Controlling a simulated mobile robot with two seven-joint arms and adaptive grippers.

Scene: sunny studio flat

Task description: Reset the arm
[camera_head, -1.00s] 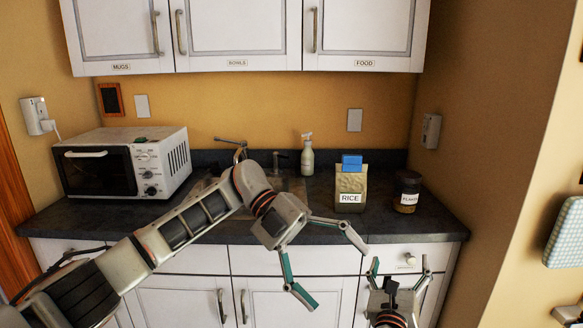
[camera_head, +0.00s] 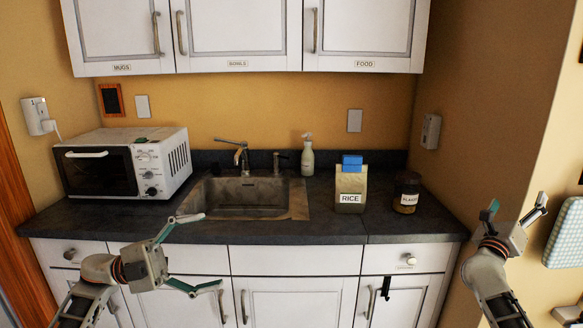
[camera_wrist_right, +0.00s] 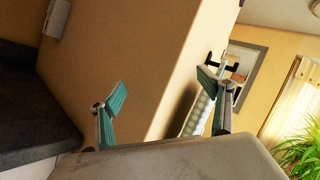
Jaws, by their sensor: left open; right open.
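My left gripper (camera_head: 200,252) is open and empty at the lower left in the head view, in front of the cabinet doors below the counter. My right gripper (camera_head: 517,208) is open and empty at the right in the head view, beside the counter's right end and in front of the wall. In the right wrist view the two teal fingers of this gripper (camera_wrist_right: 164,108) are spread apart with nothing between them.
The dark counter (camera_head: 270,228) holds a microwave (camera_head: 100,170), a sink (camera_head: 245,197), a soap bottle (camera_head: 307,158), a rice bag (camera_head: 350,192) and a jar (camera_head: 406,193). White wall cabinets (camera_head: 237,30) hang above.

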